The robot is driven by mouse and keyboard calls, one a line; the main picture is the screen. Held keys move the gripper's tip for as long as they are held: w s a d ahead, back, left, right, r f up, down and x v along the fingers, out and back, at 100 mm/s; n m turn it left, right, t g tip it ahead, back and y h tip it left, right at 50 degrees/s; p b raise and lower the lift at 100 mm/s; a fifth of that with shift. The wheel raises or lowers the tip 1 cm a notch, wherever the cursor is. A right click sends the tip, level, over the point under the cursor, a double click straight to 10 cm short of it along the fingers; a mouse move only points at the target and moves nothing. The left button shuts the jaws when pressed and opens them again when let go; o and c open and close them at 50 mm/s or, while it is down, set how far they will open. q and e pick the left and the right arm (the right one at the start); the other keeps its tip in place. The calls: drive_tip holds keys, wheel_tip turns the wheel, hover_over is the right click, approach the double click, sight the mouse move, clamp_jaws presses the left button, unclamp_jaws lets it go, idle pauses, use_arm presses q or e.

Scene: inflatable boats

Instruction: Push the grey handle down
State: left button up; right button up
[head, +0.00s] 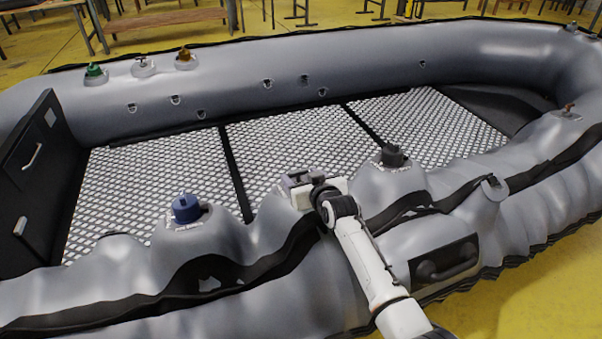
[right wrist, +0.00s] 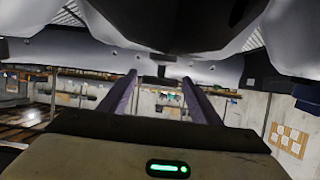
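The grey inflatable boat (head: 330,85) fills the head view. A dark grey valve with a small handle (head: 393,155) stands on the near tube, right of my right gripper. My right gripper (head: 298,178) is at the inner side of the near tube, seen from behind; its fingertips are hard to make out there. In the right wrist view its two fingers (right wrist: 160,78) stand apart with a gap between them. A dark rounded part (right wrist: 180,25) looms above the fingers, and I cannot tell which valve it is. Contact cannot be judged. My left gripper is not in view.
A blue valve (head: 186,208) sits left of my right gripper on the near tube. A green valve (head: 94,71) and an orange one (head: 184,55) are on the far tube. A black bench panel (head: 38,165) stands at left. The mesh floor (head: 290,150) is clear.

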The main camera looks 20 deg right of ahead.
drive_tip(key=shift+o, duration=0.5)
drive_tip(key=shift+r, duration=0.1)
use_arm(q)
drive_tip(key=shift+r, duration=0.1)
use_arm(e)
drive_tip(key=shift+s+r, duration=0.2)
drive_tip(key=p+v, duration=0.4)
drive_tip(key=v, duration=0.5)
drive_tip(key=shift+s+d+p, duration=0.1)
drive_tip(key=shift+s+p, duration=0.3)
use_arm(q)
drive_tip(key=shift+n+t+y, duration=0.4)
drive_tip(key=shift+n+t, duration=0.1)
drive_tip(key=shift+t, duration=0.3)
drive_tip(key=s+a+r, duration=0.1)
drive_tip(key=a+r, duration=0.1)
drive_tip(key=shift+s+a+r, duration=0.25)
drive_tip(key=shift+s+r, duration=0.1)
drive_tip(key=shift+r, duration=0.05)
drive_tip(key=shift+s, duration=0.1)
